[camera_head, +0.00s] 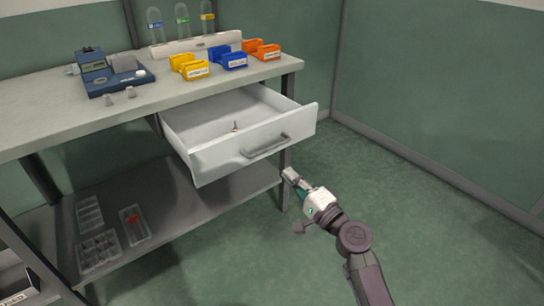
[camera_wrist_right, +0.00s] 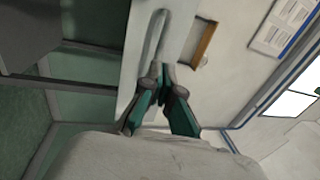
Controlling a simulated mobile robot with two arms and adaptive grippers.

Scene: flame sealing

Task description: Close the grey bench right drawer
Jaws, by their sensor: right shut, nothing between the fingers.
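The grey bench's right drawer (camera_head: 215,163) is pulled far out under the bench top, with its inside showing from above. Its bar handle (camera_head: 266,147) sits on the drawer front and also shows in the right wrist view (camera_wrist_right: 153,38). A small item (camera_head: 235,127) lies inside the drawer, too small to make out. My right gripper (camera_head: 291,175) is shut and empty, just in front of and below the right end of the drawer front. In the right wrist view its closed fingertips (camera_wrist_right: 163,70) appear near the handle end; I cannot tell whether they touch. My left gripper is not in view.
The bench top (camera_head: 40,122) holds a blue device (camera_head: 113,75), yellow bins (camera_head: 189,66), blue bins (camera_head: 228,58) and orange bins (camera_head: 261,50). A lower shelf (camera_head: 180,215) carries clear trays (camera_head: 99,250). A bench leg (camera_head: 284,195) stands beside my right gripper. Floor at right is clear.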

